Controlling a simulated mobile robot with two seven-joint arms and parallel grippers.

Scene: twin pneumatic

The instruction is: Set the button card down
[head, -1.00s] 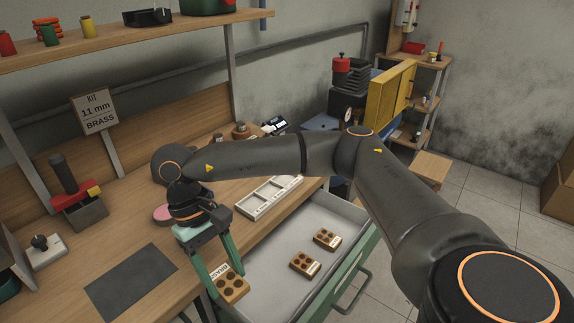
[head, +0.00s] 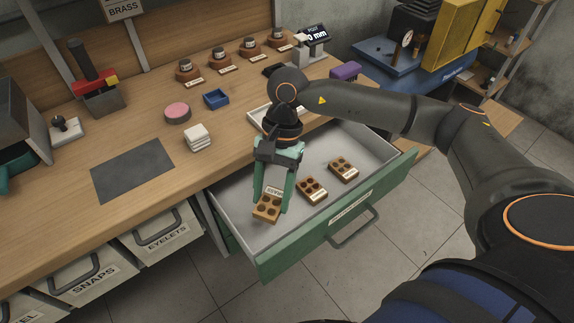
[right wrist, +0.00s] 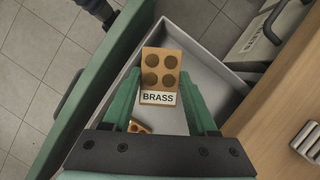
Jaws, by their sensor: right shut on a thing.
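The button card (head: 267,208) is a small tan card with several brown round buttons and a white label. In the right wrist view the card (right wrist: 161,72) shows its label reading BRASS. My right gripper (head: 271,198) has green fingers and is shut on the card, holding it over the left part of the open drawer (head: 240,235). Two similar cards (head: 312,190) (head: 343,169) lie in the drawer to the right of the held one. A dark grey mat (head: 132,170) lies bare on the bench.
The green drawer front (head: 330,222) has a handle facing the floor side. On the bench are a white stack (head: 197,137), a pink disc (head: 177,113), a blue tray (head: 216,98) and a white divided tray (head: 262,116), partly hidden by my arm.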

